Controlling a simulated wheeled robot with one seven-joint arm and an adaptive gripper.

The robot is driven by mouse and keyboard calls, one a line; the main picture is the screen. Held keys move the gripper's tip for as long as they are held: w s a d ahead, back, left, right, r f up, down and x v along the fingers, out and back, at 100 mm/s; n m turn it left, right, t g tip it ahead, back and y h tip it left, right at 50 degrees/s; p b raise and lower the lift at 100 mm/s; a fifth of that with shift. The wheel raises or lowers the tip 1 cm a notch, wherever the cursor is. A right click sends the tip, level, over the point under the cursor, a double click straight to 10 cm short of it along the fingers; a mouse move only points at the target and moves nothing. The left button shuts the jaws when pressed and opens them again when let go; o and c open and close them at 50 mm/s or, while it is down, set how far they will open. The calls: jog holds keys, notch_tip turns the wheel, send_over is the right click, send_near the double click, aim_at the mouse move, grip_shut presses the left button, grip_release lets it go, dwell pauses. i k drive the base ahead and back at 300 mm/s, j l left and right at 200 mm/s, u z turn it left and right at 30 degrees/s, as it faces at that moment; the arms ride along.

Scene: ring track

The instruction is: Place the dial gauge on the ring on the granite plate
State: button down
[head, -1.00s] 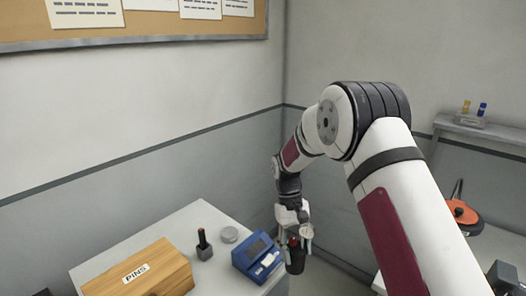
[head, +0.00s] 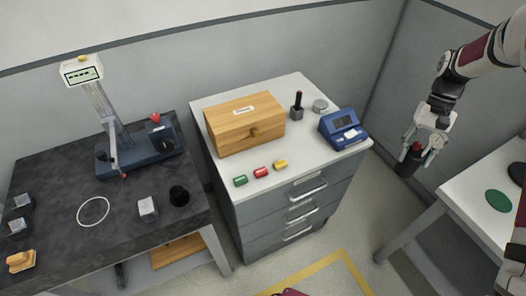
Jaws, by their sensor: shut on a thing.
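My gripper (head: 413,150) is at the right, in the air between the drawer cabinet and the white table. It is shut on a dark, roughly cylindrical object with a red top (head: 406,165). I cannot tell from this view whether that is the dial gauge; its far side is hidden by the fingers. A thin white ring (head: 79,218) lies flat on the dark granite plate (head: 55,182) at the far left, with nothing inside it. My gripper is far to the right of the ring.
On the plate stand a height gauge (head: 103,110), a pale block (head: 147,208) and a black knob (head: 179,195). The cabinet holds a wooden box (head: 228,134), a blue device (head: 343,128) and several coloured pins. A green disc (head: 498,201) lies on the white table (head: 465,183). Floor shows between.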

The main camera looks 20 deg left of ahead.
aim_at(100, 215)
jog(key=k+u, duration=0.15)
jog(key=u, duration=0.35)
jog(key=k+u, duration=0.1)
jog(key=u, duration=0.4)
